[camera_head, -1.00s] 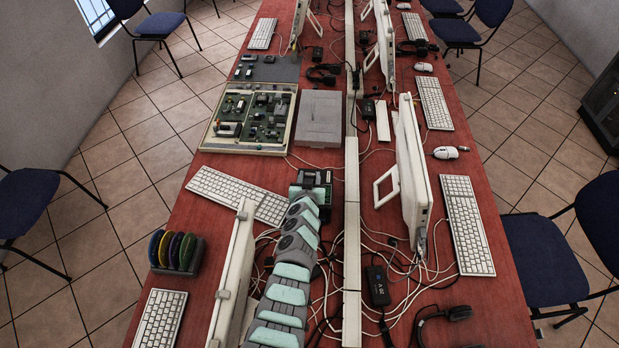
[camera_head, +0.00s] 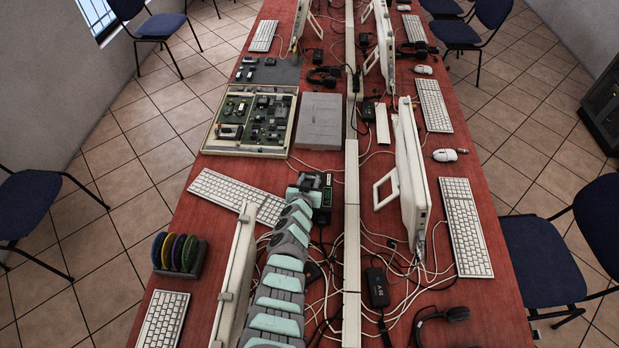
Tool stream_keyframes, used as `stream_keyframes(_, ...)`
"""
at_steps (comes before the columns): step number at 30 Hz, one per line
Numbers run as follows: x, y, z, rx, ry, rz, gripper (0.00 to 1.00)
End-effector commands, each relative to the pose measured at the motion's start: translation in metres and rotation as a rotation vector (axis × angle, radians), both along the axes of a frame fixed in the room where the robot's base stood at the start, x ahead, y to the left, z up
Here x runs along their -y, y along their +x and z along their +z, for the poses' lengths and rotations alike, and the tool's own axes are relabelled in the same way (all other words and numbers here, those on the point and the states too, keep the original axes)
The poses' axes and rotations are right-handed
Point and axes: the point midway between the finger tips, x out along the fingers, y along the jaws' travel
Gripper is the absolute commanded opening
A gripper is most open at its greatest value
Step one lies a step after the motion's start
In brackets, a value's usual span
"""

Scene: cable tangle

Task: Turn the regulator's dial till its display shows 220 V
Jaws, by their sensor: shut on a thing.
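The regulator (camera_head: 326,197) is a small black box in the middle of the table, left of the white cable duct. A small green display shows on its right part, too small to read. My gripper (camera_head: 311,183) is at the regulator's upper left, at the far end of my grey and mint arm. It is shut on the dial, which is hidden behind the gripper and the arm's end. The fingertips are too small to make out.
A keyboard (camera_head: 239,197) lies left of the gripper. An open case of circuit boards (camera_head: 208,133) and a grey box (camera_head: 320,121) lie beyond it. The white duct (camera_head: 352,215) runs close on the right. Loose cables surround the arm.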

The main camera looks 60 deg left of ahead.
Motion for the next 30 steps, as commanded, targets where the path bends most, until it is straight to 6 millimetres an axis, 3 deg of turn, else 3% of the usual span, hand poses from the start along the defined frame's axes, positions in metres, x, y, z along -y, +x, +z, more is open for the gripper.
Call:
stream_keyframes(16,-0.0011,-0.002,0.0045,0.01,0.004,-0.034,0.0)
stream_keyframes(17,-0.0012,-0.002,0.0047,0.01,0.004,-0.034,0.39)
stream_keyframes(24,-0.001,-0.0023,0.0039,0.009,0.003,-0.033,0.58)
stream_keyframes(30,-0.0008,-0.0024,0.0034,0.009,0.003,-0.033,0.58)
